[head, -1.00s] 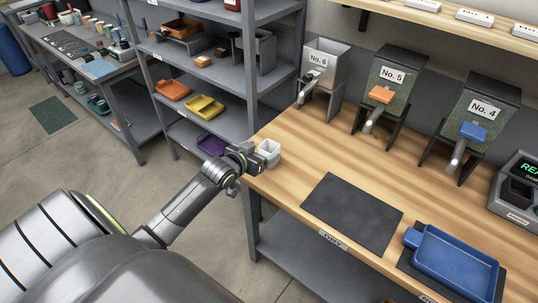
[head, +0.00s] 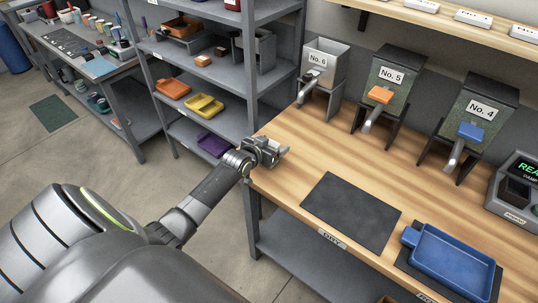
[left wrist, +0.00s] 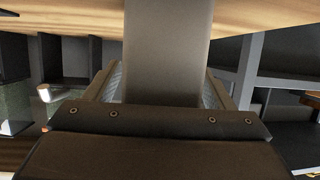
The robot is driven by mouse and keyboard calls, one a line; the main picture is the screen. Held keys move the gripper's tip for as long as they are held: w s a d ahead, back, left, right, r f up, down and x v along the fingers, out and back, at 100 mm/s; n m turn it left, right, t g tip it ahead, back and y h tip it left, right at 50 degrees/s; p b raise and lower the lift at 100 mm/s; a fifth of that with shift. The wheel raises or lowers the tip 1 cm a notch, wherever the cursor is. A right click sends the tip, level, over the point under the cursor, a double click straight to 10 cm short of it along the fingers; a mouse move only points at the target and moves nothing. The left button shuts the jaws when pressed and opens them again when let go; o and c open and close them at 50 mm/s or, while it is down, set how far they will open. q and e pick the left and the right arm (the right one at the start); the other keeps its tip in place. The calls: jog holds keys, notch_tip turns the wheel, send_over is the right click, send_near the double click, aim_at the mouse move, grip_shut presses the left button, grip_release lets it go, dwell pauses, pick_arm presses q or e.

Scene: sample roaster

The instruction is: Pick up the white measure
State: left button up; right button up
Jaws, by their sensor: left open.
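My left gripper (head: 276,152) is at the near left corner of the wooden bench, over its edge, with its jaws open. The white measure is hidden or nearly hidden behind the gripper in the head view. In the left wrist view, a smooth shaded block, apparently the white measure (left wrist: 168,50), stands between the two open fingers of the left gripper (left wrist: 165,88). I cannot tell whether the fingers touch it. My right gripper is not in view.
A dark mat (head: 350,213) lies on the bench, with a blue tray (head: 450,262) to its right. Dispensers No. 6 (head: 322,72), No. 5 (head: 396,85) and No. 4 (head: 478,110) stand along the back. A grey shelf unit (head: 218,89) stands to the left.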

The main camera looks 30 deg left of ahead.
pick_arm(q)
jog(key=c, duration=1.1)
